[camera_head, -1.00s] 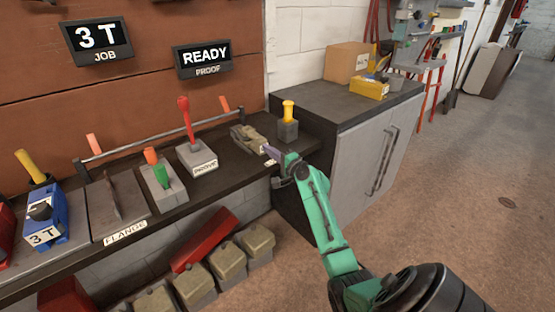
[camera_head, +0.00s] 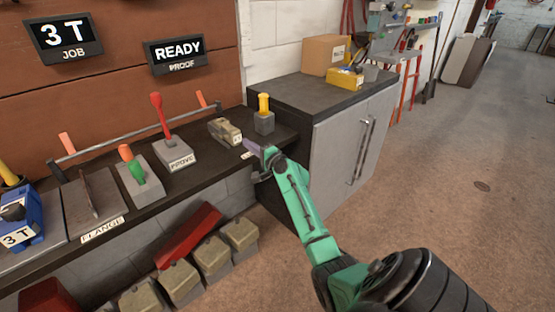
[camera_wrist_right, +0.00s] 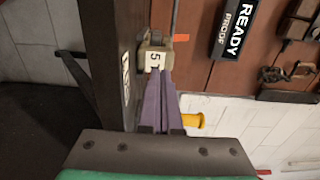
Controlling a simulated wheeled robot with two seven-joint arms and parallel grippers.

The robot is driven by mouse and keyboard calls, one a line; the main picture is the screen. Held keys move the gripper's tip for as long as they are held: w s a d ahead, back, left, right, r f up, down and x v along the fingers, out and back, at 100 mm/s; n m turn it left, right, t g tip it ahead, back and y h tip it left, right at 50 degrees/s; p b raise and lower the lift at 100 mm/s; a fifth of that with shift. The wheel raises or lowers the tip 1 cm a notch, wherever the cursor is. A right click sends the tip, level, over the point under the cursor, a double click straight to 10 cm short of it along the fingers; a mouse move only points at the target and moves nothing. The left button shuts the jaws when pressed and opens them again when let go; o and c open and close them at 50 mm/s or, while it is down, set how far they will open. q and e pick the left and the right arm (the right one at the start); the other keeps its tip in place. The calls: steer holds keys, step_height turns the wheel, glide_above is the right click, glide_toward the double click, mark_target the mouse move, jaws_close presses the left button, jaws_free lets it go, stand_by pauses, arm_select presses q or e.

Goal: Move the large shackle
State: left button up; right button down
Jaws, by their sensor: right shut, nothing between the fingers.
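My right gripper (camera_head: 253,147) has slim purple fingers, shut and empty, at the bench's front edge. Its fingers (camera_wrist_right: 163,105) also show in the right wrist view, pressed together. Just beyond the fingertips is an olive-tan metal piece (camera_head: 224,131) on the bench; in the right wrist view this piece (camera_wrist_right: 153,58) bears a white tag, apparently with a 5. I cannot tell whether it is the large shackle. Brown metal fittings (camera_wrist_right: 298,30), perhaps shackles, hang on the wall in the right wrist view. My left gripper is not in view.
A yellow-handled block (camera_head: 264,118) stands right of the tan piece, and a red-handled block (camera_head: 174,153) stands left. A grey cabinet (camera_head: 350,150) adjoins the bench. Several lidded boxes (camera_head: 212,255) sit below. The signs read 3 T and READY (camera_head: 175,54).

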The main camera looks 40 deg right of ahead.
steer(key=s, duration=1)
steer(key=shift+a+f, duration=0.1)
steer(key=shift+f, duration=0.1)
